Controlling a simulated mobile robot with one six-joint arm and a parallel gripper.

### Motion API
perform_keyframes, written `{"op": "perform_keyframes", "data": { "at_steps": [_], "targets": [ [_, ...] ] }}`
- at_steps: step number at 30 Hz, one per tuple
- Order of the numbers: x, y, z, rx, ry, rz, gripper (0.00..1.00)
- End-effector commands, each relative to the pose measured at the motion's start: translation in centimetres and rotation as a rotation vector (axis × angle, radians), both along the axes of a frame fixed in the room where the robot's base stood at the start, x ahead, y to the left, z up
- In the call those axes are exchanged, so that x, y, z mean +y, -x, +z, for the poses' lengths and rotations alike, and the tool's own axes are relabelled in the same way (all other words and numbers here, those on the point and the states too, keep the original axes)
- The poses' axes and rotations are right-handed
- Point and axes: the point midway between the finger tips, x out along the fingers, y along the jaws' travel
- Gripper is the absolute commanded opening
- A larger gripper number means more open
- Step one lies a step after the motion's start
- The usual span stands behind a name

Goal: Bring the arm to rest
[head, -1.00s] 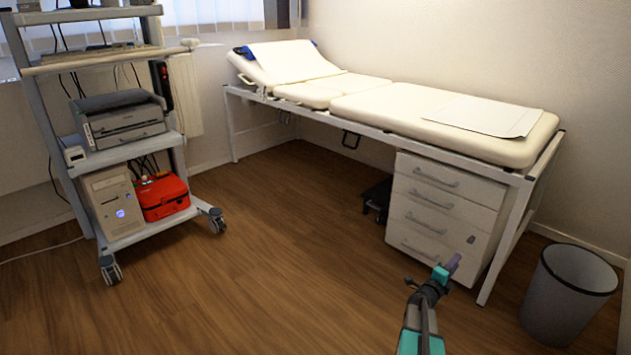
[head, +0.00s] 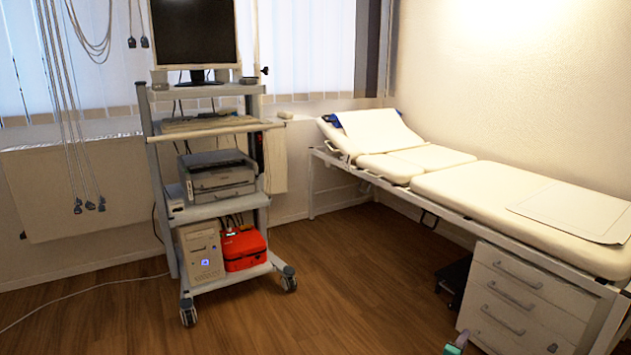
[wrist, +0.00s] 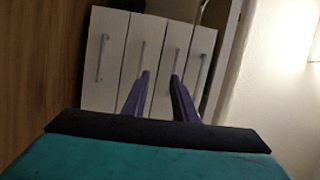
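My gripper (wrist: 158,95) shows in the wrist view as two purple fingers standing apart, with nothing between them. Beyond them is the white drawer cabinet (wrist: 112,60), seen turned on its side. In the head view only a small teal part of my arm (head: 455,346) shows at the bottom edge, in front of the drawer cabinet (head: 522,300). The gripper itself is out of the head view.
An examination couch (head: 480,195) runs along the right wall, with a dark step stool (head: 453,280) under it. A wheeled trolley (head: 228,207) with a monitor (head: 193,32), printer (head: 218,175) and red bag (head: 243,249) stands left of centre. The wood floor (head: 345,300) between is clear.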

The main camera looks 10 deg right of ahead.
Motion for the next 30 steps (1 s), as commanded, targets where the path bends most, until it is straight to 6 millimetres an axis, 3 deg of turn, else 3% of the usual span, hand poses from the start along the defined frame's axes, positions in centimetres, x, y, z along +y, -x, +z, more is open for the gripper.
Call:
{"op": "perform_keyframes", "data": {
  "at_steps": [1,3,16,23,30],
  "targets": [
    [1.6,-0.7,1.2,0.013,-0.003,0.029,0.26],
    [3.7,-1.6,1.5,0.034,-0.01,0.07,0.26],
    [17.9,-5.6,2.0,0.248,-0.041,0.374,0.26],
    [26.4,-5.6,1.5,0.417,-0.043,0.57,0.26],
    [35.4,-3.4,0.5,0.636,-0.029,0.803,0.26]
  ]
}}
